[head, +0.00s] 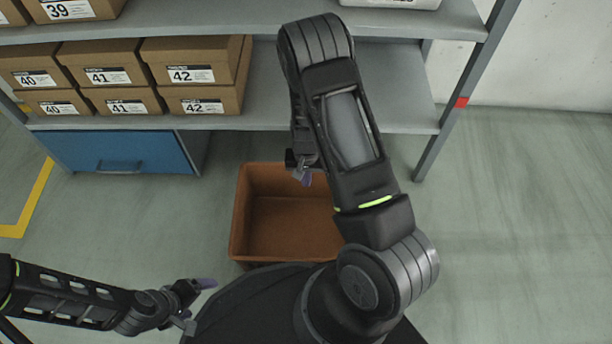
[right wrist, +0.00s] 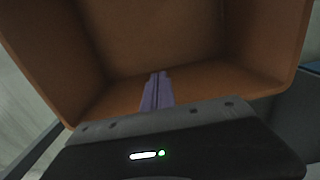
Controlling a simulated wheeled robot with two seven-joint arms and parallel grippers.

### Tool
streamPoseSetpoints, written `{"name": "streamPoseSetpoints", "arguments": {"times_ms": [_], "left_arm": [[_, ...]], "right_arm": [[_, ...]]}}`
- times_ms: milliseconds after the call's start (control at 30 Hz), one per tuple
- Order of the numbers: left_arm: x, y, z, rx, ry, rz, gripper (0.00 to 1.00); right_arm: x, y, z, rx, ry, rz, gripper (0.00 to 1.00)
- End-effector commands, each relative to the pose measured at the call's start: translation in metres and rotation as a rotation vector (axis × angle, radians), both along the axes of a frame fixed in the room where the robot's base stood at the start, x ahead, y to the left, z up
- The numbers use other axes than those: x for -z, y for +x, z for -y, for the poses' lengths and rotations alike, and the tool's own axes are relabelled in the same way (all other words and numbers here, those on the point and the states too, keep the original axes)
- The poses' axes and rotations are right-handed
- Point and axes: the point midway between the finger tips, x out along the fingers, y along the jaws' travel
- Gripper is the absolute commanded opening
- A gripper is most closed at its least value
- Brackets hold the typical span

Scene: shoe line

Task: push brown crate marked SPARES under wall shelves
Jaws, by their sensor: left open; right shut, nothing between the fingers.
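The brown crate (head: 240,215) stands on the floor in front of the wall shelves (head: 255,125), close to my base. It looks empty, and its SPARES marking does not show. Its far edge is near the lower shelf's front edge. My right gripper (head: 305,178) is shut and empty, over the crate's far part; my right arm hides the crate's right side. In the right wrist view the closed fingers (right wrist: 157,92) point into the crate (right wrist: 200,45); whether they touch it I cannot tell. My left gripper (head: 203,302) is open and empty, left of the crate's near side.
Shoe boxes (head: 110,90) marked 40, 41 and 42 fill the lower shelf's left part. A blue drawer unit (head: 120,150) stands under the shelf, left of the crate. A grey shelf post (head: 455,110) stands at right. Floor left of the crate is clear.

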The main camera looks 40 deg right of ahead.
Motion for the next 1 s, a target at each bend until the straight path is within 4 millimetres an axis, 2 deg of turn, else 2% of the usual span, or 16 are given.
{"name": "streamPoseSetpoints", "arguments": {"times_ms": [33,300,433,600,1000], "left_arm": [[0.01,0.001,0.0,-0.001,0.0,0.002,0.85],[0.039,0.006,0.001,-0.008,0.003,0.015,0.85],[0.044,0.007,0.0,-0.009,0.001,0.016,0.85],[0.048,0.008,0.0,-0.01,0.0,0.016,0.85],[0.048,0.008,0.0,-0.01,0.0,0.016,0.85]], "right_arm": [[0.016,-0.001,0.0,0.0,0.0,-0.002,0.0],[0.071,-0.001,0.0,0.001,0.001,-0.002,0.0],[0.067,0.019,0.013,0.0,-0.001,0.005,0.0],[0.065,0.03,0.022,0.0,0.0,0.002,0.0],[0.063,0.032,0.024,0.0,0.001,0.001,0.0]]}}
